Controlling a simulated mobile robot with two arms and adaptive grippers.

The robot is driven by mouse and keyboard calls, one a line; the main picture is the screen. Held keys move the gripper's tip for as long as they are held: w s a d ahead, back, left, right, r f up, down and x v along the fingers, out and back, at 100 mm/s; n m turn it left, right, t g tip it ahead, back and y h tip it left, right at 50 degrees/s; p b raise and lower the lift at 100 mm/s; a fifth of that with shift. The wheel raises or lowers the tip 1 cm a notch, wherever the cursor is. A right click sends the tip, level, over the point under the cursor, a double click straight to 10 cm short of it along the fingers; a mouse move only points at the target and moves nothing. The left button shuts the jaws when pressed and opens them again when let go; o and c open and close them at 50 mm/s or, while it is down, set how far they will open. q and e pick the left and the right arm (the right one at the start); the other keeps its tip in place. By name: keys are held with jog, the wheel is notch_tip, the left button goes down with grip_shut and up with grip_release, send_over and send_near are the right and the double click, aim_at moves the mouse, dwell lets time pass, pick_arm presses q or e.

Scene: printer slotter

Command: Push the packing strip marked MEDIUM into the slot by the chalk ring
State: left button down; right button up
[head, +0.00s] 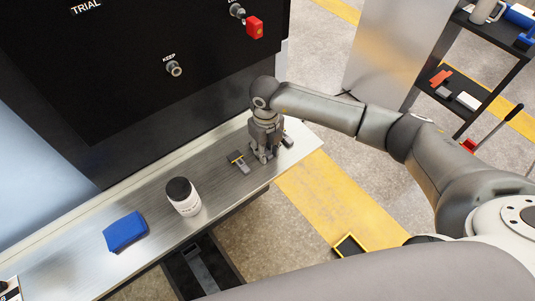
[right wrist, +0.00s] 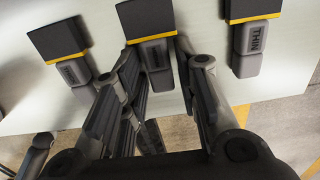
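Three dark packing strips, each with a yellow band and a grey grip, lie on the metal shelf. In the right wrist view the right strip (right wrist: 252,40) reads THIN. In the head view the left strip (head: 238,161) lies left of my right gripper (head: 263,156). The right strip (head: 287,141) is partly behind it. In the right wrist view my right gripper (right wrist: 157,52) is open, its fingers either side of the middle strip's grip. The slot and chalk ring are not visible. My left gripper is not in view.
A white jar with a black lid (head: 183,197) and a blue block (head: 125,232) stand on the shelf (head: 75,262) to the left. A black panel (head: 130,50) with a red tag (head: 254,27) rises behind. A dark rack (head: 470,85) stands at the far right.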

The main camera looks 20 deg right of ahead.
grip_shut()
jog(key=shift+r+p, duration=0.3)
jog(key=shift+r, duration=0.3)
dwell(0.4)
jog(key=shift+r+p, duration=1.5)
jog(key=shift+r, duration=0.85)
jog(key=shift+c, duration=0.9)
grip_release()
grip_shut()
